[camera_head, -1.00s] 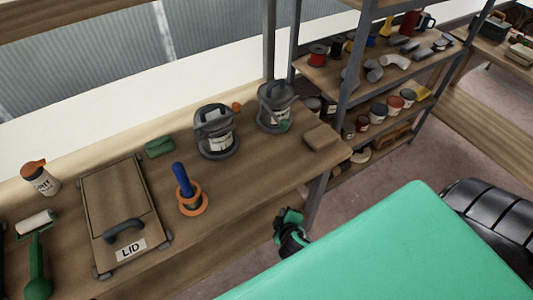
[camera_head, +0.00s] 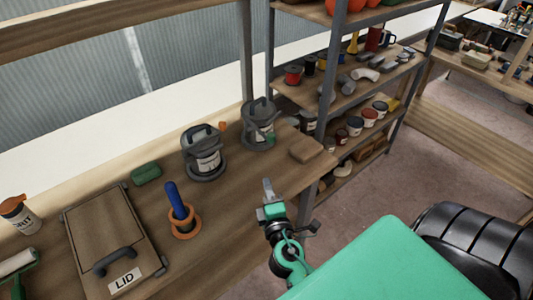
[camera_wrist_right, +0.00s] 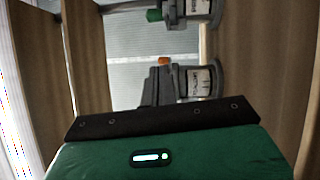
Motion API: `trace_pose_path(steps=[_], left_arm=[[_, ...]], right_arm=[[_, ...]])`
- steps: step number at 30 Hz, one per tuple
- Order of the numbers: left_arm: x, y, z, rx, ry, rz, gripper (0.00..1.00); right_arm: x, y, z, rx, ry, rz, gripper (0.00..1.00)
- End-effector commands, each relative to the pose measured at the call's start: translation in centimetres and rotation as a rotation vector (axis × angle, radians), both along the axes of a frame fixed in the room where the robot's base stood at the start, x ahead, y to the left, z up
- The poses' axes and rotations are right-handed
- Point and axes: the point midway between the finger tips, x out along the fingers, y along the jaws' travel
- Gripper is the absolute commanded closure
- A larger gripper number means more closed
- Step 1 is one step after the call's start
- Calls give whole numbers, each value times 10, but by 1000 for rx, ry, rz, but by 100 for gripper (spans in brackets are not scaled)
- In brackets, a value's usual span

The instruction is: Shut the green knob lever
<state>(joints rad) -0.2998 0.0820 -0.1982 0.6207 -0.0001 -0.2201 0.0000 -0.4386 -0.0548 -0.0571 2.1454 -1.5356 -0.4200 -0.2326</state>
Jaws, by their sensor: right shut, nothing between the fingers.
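Two dark grey canisters with white labels stand on the workbench. The rear one (camera_head: 258,128) carries a green knob (camera_head: 270,138) on its right side; the nearer one (camera_head: 203,153) has an orange knob (camera_head: 222,126) by its top. In the right wrist view the green knob (camera_wrist_right: 154,15) is at the top and the orange knob (camera_wrist_right: 165,61) is below it. My right gripper (camera_head: 268,186) is shut and empty, in front of the bench edge, apart from both canisters. Its fingers show in the right wrist view (camera_wrist_right: 158,85). My left gripper is not in view.
A tan block (camera_head: 306,149) lies at the bench's right end, near a shelf post. A blue-handled tool in an orange ring (camera_head: 182,218), a green block (camera_head: 146,174) and a lidded case (camera_head: 110,235) lie to the left. A stocked shelf (camera_head: 345,95) stands behind right.

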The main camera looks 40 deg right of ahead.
Motion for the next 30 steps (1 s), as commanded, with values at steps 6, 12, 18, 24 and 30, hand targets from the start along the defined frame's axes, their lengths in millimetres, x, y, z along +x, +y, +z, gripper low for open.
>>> trace_pose_path(steps=[6,12,18,24,30], left_arm=[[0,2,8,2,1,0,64],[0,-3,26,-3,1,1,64],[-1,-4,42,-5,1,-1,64],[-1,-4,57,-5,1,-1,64],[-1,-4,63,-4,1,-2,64]], right_arm=[[11,-4,9,-28,-7,3,100],[42,-16,14,-27,-8,4,100],[77,-31,17,-26,-6,2,100],[99,-53,20,-27,-4,2,100],[106,-71,20,-25,-4,2,100]])
